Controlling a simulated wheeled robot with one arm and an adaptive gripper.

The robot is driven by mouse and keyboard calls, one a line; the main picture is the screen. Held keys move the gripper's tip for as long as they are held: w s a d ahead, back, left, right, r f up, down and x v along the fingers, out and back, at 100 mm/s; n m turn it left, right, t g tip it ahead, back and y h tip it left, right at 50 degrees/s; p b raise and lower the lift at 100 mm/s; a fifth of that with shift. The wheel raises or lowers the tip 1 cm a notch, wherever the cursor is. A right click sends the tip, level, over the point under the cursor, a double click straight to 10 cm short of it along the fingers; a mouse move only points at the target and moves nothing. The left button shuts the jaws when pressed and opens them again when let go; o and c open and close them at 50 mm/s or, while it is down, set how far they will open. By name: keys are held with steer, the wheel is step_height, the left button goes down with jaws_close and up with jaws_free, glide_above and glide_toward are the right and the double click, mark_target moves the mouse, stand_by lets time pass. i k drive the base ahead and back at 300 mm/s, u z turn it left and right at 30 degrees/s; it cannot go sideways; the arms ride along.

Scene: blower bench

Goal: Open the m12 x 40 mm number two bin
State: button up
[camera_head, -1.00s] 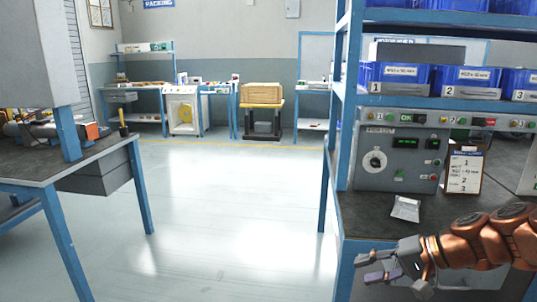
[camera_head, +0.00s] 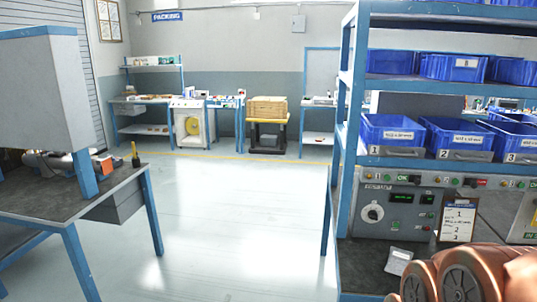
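The bin labelled 2 (camera_head: 461,139) is a blue bin with a grey front strip on the middle shelf of the blue rack at the right. It stands between bin 1 (camera_head: 393,136) and bin 3 (camera_head: 515,142). The print on its white label is too small to read for certain. My copper-coloured arm fills the lower right corner, below the bins and in front of the bench. My gripper is outside the picture or hidden.
More blue bins (camera_head: 453,67) sit on the shelf above. Below the bins is a grey control panel (camera_head: 389,211), with a clipboard (camera_head: 458,220) and a small packet (camera_head: 399,262) on the bench. Another table (camera_head: 115,190) stands at the left. The floor between is clear.

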mark_target(446, 139)
steer(key=k, duration=1.25)
steer(key=z, duration=0.7)
steer(key=i, duration=1.25)
steer(key=u, duration=0.65)
steer(key=i, duration=0.3)
steer(key=u, duration=0.35)
